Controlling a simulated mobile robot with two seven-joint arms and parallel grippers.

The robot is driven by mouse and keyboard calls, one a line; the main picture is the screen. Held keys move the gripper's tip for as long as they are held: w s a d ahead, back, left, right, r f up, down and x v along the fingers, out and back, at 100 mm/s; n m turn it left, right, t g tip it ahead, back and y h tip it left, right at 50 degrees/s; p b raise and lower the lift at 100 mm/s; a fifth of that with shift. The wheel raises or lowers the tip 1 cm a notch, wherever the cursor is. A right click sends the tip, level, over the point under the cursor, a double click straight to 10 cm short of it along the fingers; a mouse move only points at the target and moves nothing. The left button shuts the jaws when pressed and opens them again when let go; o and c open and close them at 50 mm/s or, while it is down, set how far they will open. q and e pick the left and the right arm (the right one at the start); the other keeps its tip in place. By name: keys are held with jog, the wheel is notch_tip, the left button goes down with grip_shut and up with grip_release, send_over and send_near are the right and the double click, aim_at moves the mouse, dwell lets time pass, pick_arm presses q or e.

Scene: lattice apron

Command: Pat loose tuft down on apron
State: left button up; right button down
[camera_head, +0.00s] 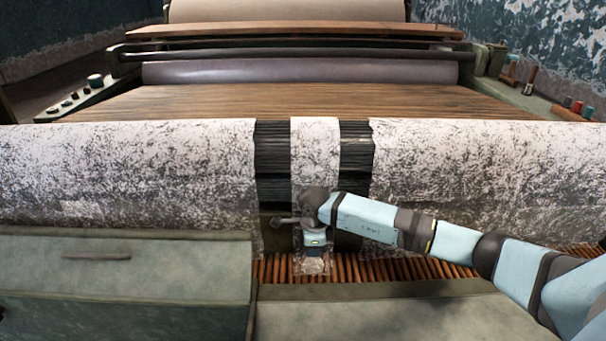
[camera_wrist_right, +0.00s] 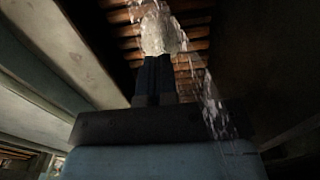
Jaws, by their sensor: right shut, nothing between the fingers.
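The lattice apron (camera_head: 380,269) is a row of brown wooden slats low in the head view. Its slats also show in the right wrist view (camera_wrist_right: 200,57). A pale, wispy tuft (camera_head: 314,266) lies over the slats below my right gripper (camera_head: 314,250). In the right wrist view the tuft (camera_wrist_right: 160,32) is just beyond the tips of my dark fingers (camera_wrist_right: 157,62), which are together with nothing held. The fingertips appear at or very near the tuft; I cannot tell if they touch. My left gripper is not in view.
Speckled fibre sheets (camera_head: 130,170) hang left and right, with a narrow strip (camera_head: 315,150) between dark gaps. A grey-green cover (camera_head: 125,280) stands front left, and a ledge (camera_head: 400,315) runs along the front. A roller (camera_head: 300,71) lies at the back.

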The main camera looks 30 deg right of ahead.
jog(key=shift+f+b, duration=0.75)
jog(key=shift+f, duration=0.5)
dwell(0.8)
jog(key=shift+r, duration=0.1)
notch_tip(320, 180, up, 8)
jog(key=p, duration=0.6)
dwell(0.7)
